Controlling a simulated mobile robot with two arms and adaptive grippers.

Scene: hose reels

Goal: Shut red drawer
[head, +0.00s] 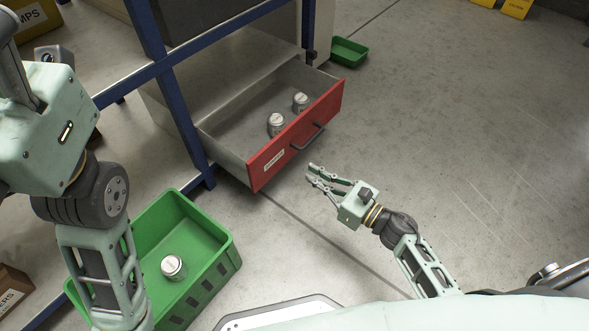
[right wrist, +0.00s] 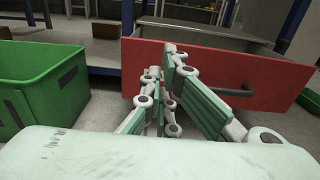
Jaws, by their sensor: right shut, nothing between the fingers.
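The red drawer (head: 297,134) stands pulled out of the blue-framed bench in the head view. Its front has a dark bar handle (head: 309,138) and a white label. Two cans (head: 276,124) stand inside it. My right gripper (head: 311,173) is shut and empty, in front of the drawer and below its handle in the picture. In the right wrist view the red drawer front (right wrist: 262,73) spans the picture behind my right gripper (right wrist: 163,58), with the handle to the right. I cannot tell whether the fingers touch the drawer. My left gripper is out of view; only my left arm shows.
A green crate (head: 222,243) with a can (head: 173,267) inside stands on the floor at lower left. A small green tray (head: 349,52) lies beyond the drawer. Blue bench legs (head: 190,140) flank the drawer. The grey floor to the right is clear.

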